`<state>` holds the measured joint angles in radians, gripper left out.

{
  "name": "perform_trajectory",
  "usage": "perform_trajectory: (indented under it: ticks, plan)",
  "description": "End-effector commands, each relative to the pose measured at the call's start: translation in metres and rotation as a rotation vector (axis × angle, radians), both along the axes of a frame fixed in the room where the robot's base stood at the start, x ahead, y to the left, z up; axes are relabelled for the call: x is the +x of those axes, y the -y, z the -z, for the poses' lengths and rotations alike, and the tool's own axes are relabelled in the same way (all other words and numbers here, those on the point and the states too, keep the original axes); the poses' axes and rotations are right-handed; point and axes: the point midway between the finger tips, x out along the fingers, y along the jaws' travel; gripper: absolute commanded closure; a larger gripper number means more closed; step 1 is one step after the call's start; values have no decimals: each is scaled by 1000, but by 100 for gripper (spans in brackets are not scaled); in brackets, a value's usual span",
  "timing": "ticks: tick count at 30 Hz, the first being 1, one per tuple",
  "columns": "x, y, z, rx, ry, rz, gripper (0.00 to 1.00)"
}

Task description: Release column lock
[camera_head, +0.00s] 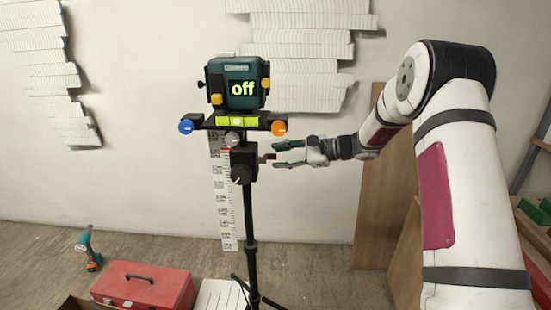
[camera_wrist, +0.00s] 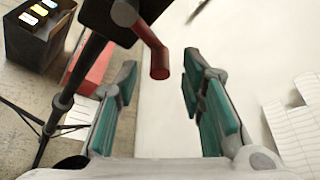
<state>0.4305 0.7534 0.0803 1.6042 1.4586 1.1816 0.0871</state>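A tripod (camera_head: 249,215) carries a dark green device (camera_head: 218,86) whose screen reads "off". On the tripod head, a grey crank with a red handle (camera_head: 268,157) sticks out to the right. A dark knob (camera_head: 240,174) sits on the head's front. No part is labelled as the column lock. My gripper (camera_head: 276,155) is open, just right of the red handle. In the wrist view, the red handle (camera_wrist: 160,63) shows between and beyond the open green-padded fingers of my gripper (camera_wrist: 160,76). Whether it lies between the pads in depth is unclear.
A blue knob (camera_head: 186,126), an orange knob (camera_head: 279,128) and a grey knob (camera_head: 233,138) sit near the level bar (camera_head: 237,121). Wooden boards (camera_head: 385,195) lean behind my arm.

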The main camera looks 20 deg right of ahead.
Motion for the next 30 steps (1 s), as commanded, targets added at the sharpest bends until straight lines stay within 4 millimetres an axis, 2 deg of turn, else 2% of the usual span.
perform_trajectory:
  ticks: [6,16,21,30]
  plan:
    - [10,-16,6,0,-1,-1,64]
    - [11,-17,6,0,0,0,64]
    - [11,-17,6,0,0,0,100]
    - [12,-16,5,-12,46,2,100]
